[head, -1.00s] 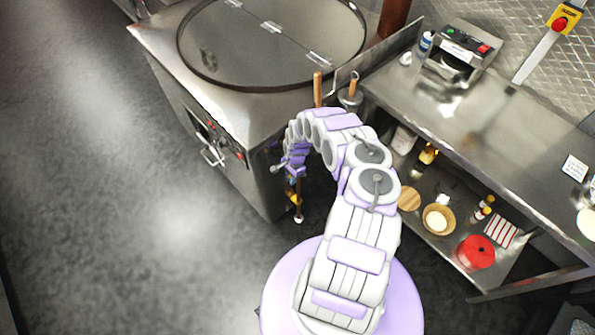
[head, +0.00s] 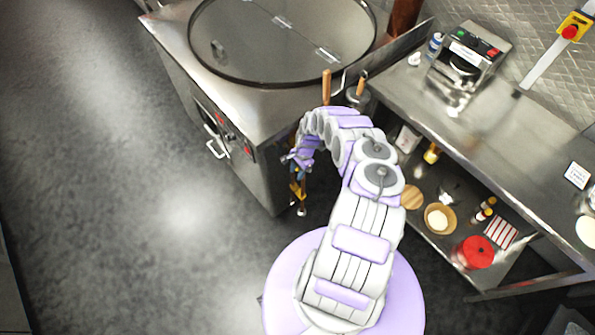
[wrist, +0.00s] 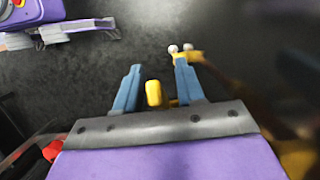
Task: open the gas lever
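The gas lever appears as a small yellow piece (wrist: 153,93) between the two blue fingers of my gripper (wrist: 157,76) in the wrist view. The fingers are apart, with a visible gap on each side of the yellow piece. In the head view, yellow gas fittings (head: 297,189) show low beside the oven's front corner, just below my gripper (head: 298,158). A yellow pipe part with two pale round ends (wrist: 181,50) lies just beyond the right fingertip in the wrist view. The lever's own shape is largely hidden in the head view.
The steel tandoor oven (head: 175,45) with its round lid stands behind and left of my gripper. Its front has a handle (head: 215,142). A steel counter (head: 480,130) with a stocked lower shelf stands at right. The dark floor at left is clear.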

